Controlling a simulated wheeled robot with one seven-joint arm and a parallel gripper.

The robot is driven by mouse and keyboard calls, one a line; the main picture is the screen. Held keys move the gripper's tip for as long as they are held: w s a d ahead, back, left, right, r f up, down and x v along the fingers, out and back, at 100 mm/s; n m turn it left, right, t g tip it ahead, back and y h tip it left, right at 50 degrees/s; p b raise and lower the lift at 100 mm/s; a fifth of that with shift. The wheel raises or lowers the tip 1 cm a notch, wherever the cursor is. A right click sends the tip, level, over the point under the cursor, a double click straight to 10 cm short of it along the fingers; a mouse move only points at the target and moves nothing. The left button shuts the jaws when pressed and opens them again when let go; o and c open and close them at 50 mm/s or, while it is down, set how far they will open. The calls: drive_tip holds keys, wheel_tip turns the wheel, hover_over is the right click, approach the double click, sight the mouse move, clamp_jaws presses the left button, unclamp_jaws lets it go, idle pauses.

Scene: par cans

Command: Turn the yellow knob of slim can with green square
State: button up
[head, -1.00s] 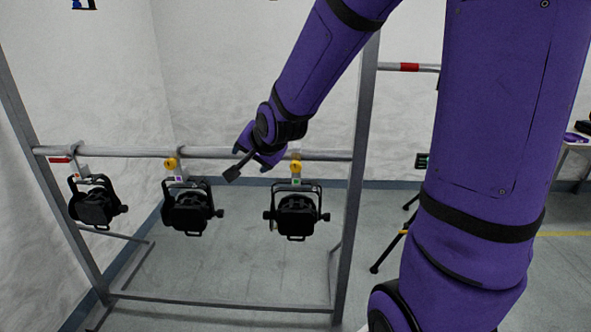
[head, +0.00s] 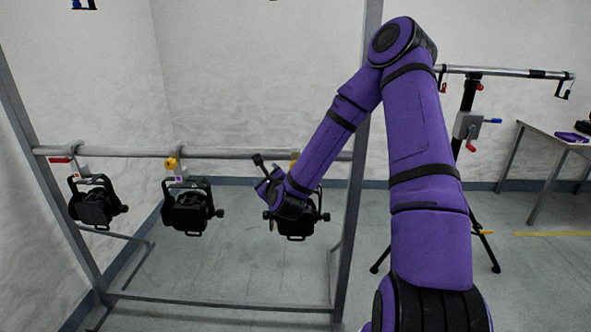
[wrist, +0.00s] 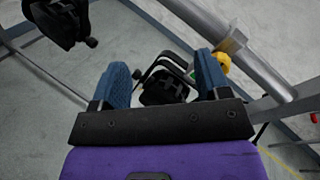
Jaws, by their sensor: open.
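The can with the green square (head: 298,229) hangs rightmost of three black cans on the pipe, partly hidden by my arm in the head view. Its yellow knob (head: 295,156) barely shows above my arm. In the wrist view the can's black body (wrist: 160,90) appears between the fingers, with a bit of green (wrist: 190,73) at its clamp. The yellow knob (wrist: 222,63) sits just right of the right fingertip, under the pipe. My gripper (wrist: 162,64) is open, with blue fingers spread and nothing held. In the head view my gripper (head: 265,184) is just left of this can.
The middle can (head: 190,207), with a yellow knob (head: 171,164), and the left can (head: 95,205), with a red handle (head: 61,159), hang from the same pipe (head: 225,153). A frame post (head: 349,240) stands close right. A tripod stand (head: 468,125) is farther right.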

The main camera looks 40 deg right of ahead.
drive_tip(key=s+d+f+m+g+h, duration=0.25)
drive_tip(key=d+m+h, duration=0.45)
drive_tip(key=m, duration=0.5)
drive_tip(key=shift+t, duration=0.35)
drive_tip(key=x, duration=0.7)
drive_tip(key=f+x, duration=0.1)
drive_tip(key=x, duration=0.2)
drive_tip(key=shift+d, duration=0.35)
drive_tip(key=shift+s, duration=0.1)
drive_tip(key=c, duration=0.9)
drive_tip(key=shift+n, duration=0.3)
